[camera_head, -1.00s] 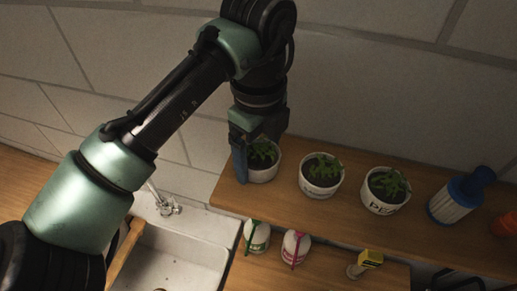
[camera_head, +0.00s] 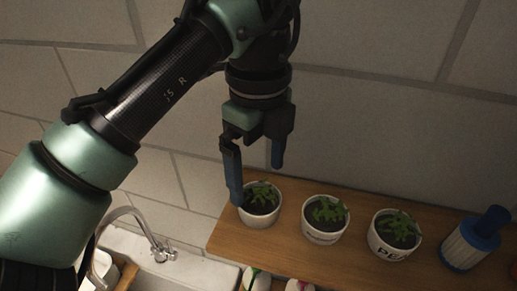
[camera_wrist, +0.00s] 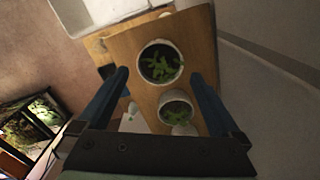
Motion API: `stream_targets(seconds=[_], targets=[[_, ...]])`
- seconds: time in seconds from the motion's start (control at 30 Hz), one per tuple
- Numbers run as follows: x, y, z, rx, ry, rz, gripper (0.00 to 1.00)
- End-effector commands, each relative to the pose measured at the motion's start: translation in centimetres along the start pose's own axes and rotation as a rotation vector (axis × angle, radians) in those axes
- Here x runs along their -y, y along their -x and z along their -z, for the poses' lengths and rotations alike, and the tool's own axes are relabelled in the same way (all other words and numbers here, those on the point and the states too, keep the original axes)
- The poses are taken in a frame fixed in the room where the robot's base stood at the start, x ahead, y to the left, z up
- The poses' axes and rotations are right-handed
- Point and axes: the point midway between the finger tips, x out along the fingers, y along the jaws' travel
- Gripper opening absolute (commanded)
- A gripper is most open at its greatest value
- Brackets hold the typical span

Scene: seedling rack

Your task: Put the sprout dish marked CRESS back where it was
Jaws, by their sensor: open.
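Three white sprout dishes with green seedlings stand upright in a row on a wooden shelf. The left dish (camera_head: 260,207) shows no readable mark, the middle dish (camera_head: 325,219) has a mark too small to read, and the right dish (camera_head: 394,234) shows letters starting "PE". I cannot read CRESS on any of them. My gripper (camera_head: 257,183) is open and empty, just above the left dish, its fingers pointing down. In the wrist view a dish (camera_wrist: 160,64) lies between and beyond the open fingers, with another dish (camera_wrist: 177,107) nearer the palm.
The wooden shelf (camera_head: 290,262) runs along a tiled wall. A blue and white cylinder (camera_head: 468,246) stands right of the dishes. Below left are a white sink and a tap (camera_head: 157,247). White items with coloured parts (camera_head: 256,281) sit below the shelf.

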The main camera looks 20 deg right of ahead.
Motion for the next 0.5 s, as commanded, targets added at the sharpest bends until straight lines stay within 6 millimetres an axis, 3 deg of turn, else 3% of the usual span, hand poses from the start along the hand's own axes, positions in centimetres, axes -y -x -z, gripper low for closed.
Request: stream_targets(seconds=[0.2, 0.5], targets=[[0.0, 3.4, 0.0, 0.004, 0.002, 0.002, 1.0], [0.0, 5.6, 0.0, 0.001, 0.001, 0.002, 1.0]])
